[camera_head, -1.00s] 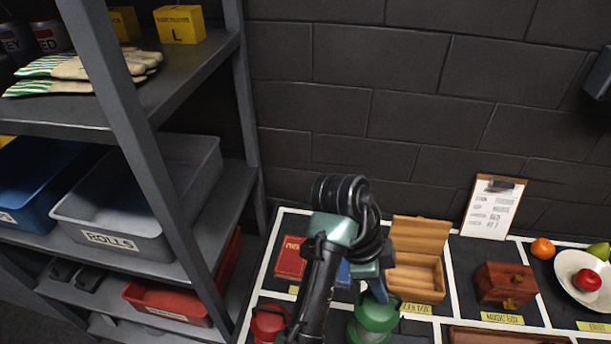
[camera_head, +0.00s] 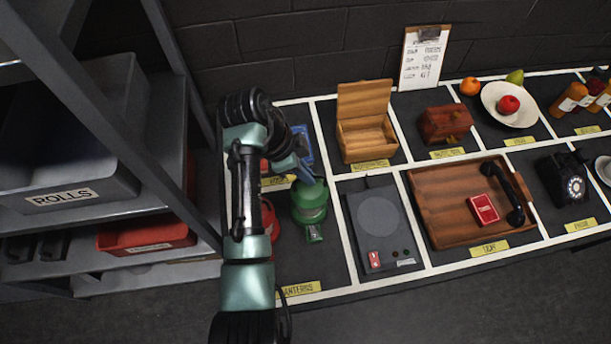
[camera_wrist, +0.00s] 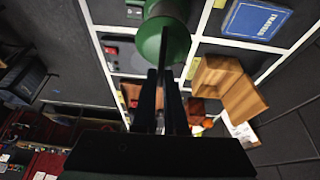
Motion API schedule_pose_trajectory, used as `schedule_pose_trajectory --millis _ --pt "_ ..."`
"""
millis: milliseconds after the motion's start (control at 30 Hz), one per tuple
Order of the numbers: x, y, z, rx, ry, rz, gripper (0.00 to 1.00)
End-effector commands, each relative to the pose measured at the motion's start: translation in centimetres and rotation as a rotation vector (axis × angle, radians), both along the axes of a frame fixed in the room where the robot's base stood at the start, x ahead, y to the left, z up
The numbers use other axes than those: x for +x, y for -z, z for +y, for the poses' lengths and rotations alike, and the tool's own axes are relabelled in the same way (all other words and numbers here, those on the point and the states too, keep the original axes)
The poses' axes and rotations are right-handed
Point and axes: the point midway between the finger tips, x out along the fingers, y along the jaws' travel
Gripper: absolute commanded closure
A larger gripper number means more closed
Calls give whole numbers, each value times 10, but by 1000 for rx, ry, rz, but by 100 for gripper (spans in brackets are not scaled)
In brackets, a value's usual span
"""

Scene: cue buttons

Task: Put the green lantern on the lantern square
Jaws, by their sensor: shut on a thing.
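The green lantern (camera_head: 310,206) is upright in the lantern square (camera_head: 325,262), the front-left square with a yellow label partly reading "ANTERNS". I cannot tell whether its base touches the surface. My gripper (camera_head: 304,176) is shut on the lantern's top. In the wrist view the lantern (camera_wrist: 164,38) shows just beyond the fingertips of my gripper (camera_wrist: 160,75). A red lantern (camera_head: 270,220) stands to its left, partly hidden by my arm.
A grey device (camera_head: 379,222) lies in the square to the right. An open wooden box (camera_head: 366,133) stands behind. A blue book (camera_head: 302,145) lies behind the lantern. A shelf with a grey "ROLLS" bin (camera_head: 70,175) and a red bin (camera_head: 146,236) is at left.

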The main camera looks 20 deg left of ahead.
Motion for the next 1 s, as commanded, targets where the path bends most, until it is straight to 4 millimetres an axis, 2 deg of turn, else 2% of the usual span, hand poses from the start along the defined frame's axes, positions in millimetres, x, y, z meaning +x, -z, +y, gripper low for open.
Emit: schedule_pose_trajectory --millis 200,567,600,733,1000 --pt "0 26 0 -1 0 0 100" --pt "0 31 0 0 1 -2 100" --pt "-1 31 0 0 1 1 83" --pt "-1 31 0 0 1 2 60" --pt "-1 30 0 0 0 1 60"
